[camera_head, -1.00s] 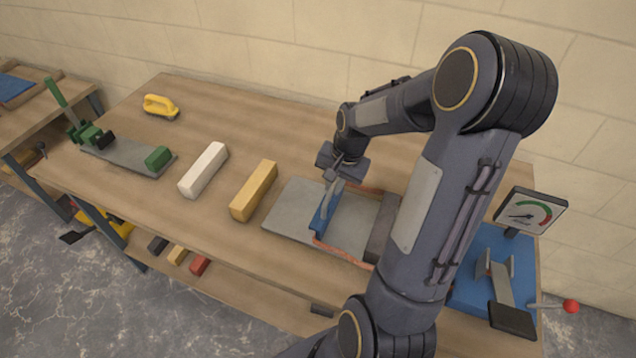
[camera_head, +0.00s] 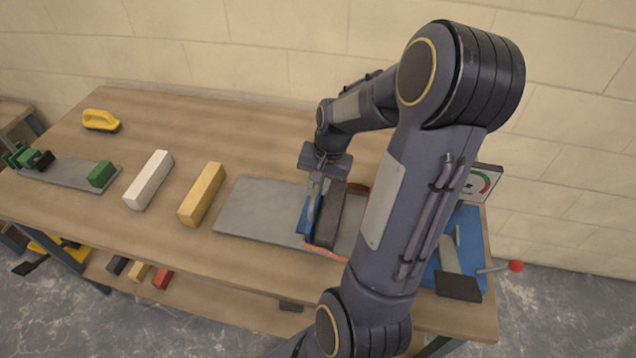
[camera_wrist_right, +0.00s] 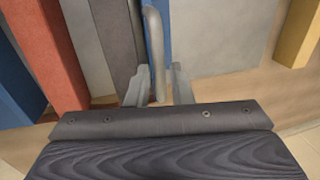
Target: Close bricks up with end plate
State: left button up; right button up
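The blue end plate (camera_head: 308,213) stands upright on the grey board (camera_head: 252,212), close against the left side of a dark grey brick (camera_head: 328,217). My right gripper (camera_head: 321,176) is over the plate. In the head view my right arm hides the far side of the row. My left gripper is not in view.
A yellow brick (camera_head: 202,193) and a white brick (camera_head: 149,180) lie on the table left of the board. A yellow-handled float (camera_head: 100,120) is at the back left. A blue press with a red-knobbed lever (camera_head: 515,266) stands at right.

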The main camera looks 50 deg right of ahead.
jog(key=shift+o, duration=1.2)
notch_tip(320, 180, up, 8)
jog(key=s, duration=0.1)
jog(key=shift+s+d+f, duration=0.15)
jog(key=shift+d+f, duration=0.05)
jog(key=shift+d, duration=0.1)
